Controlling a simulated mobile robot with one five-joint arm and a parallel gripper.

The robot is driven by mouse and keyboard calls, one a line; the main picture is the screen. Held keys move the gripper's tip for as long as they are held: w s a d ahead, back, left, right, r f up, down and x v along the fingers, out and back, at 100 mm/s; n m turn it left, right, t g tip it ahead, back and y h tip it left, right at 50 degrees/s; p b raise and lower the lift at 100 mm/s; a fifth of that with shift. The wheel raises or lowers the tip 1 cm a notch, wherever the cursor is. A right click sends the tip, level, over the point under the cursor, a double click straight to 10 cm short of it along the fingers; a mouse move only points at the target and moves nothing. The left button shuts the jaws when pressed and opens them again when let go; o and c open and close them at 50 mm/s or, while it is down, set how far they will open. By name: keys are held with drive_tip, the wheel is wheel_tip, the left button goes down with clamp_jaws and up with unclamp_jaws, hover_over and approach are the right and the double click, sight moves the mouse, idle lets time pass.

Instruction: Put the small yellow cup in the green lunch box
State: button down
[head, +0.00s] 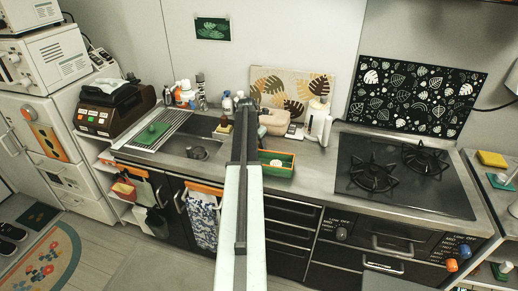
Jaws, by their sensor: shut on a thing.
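My arm reaches up through the middle of the head view. My gripper (245,106) is at its dark far end, over the counter left of and behind the box. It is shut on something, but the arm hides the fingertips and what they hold. I cannot make out the small yellow cup for certain.
A sink (190,143) lies left of my arm, a black stove top (400,178) to the right. A beige bag-like case (279,123) and white bottles stand behind the box. A yellow sponge-like block (492,159) is on the right shelf. Counter right of the box is clear.

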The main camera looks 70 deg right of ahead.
wheel_tip(320, 180, up, 10)
drive_tip(key=p, duration=0.9)
drive_tip(key=shift+f+p, duration=0.25)
drive_tip(key=shift+p, duration=0.05)
